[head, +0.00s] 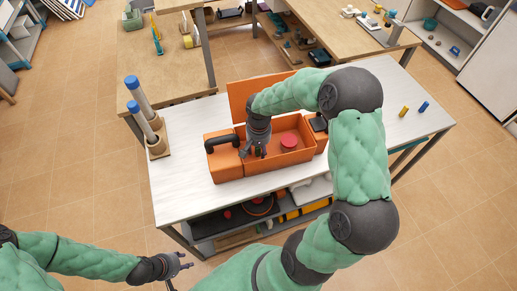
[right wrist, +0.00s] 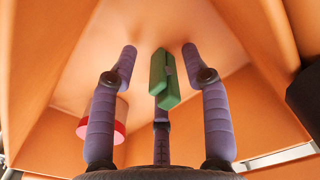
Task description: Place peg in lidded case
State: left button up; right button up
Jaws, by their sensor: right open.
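An orange case (head: 231,166) stands on the white table with its lid (head: 241,92) raised at the back. My right gripper (head: 254,154) is inside the left part of the case, pointing down. In the right wrist view its fingers (right wrist: 160,52) are spread. A green block-like peg (right wrist: 160,78) lies between them, apart from the two upper fingers; whether the lower finger touches it I cannot tell. The arm hides it in the head view. A red-topped cylinder (head: 289,141) stands in the case to the right. My left gripper (head: 181,270) is low at the left, open and empty.
A yellow peg (head: 403,111) and a blue peg (head: 423,106) stand at the table's right. Two blue-capped tubes (head: 142,98) stand in a wooden holder at its left. A shelf under the white table (head: 183,205) holds several items. The table's right front is clear.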

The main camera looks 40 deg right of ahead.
jog(key=shift+r+p, duration=0.3)
jog(key=shift+r, duration=0.2)
notch_tip(320, 180, up, 11)
jog(key=p, duration=0.4)
jog(key=shift+r, duration=0.15)
